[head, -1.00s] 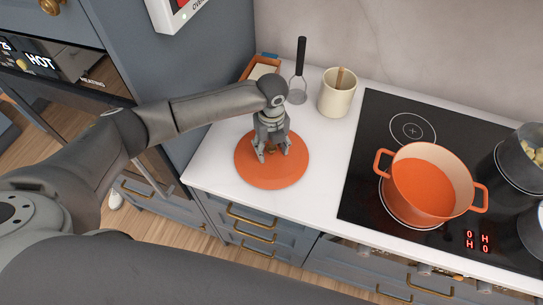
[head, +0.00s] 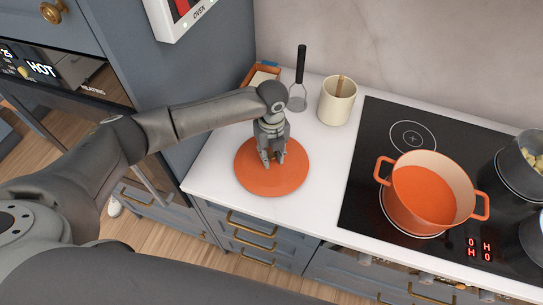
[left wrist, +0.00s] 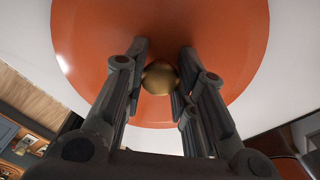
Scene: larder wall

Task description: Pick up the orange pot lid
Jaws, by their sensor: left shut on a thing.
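The orange pot lid (head: 262,182) lies on the white counter, left of the cooktop. It fills the upper part of the left wrist view (left wrist: 230,50), with its round brass knob (left wrist: 159,78) in the middle. My left gripper (head: 272,162) points down over the lid's centre. Its fingers are shut on the knob, one on each side of it. In the head view the fingers mostly hide the knob. My right gripper is not in view.
An open orange pot (head: 412,213) stands on the black cooktop (head: 363,185), with grey pots at the right edge. A tall blue-grey cabinet (head: 215,70) borders the counter's left.

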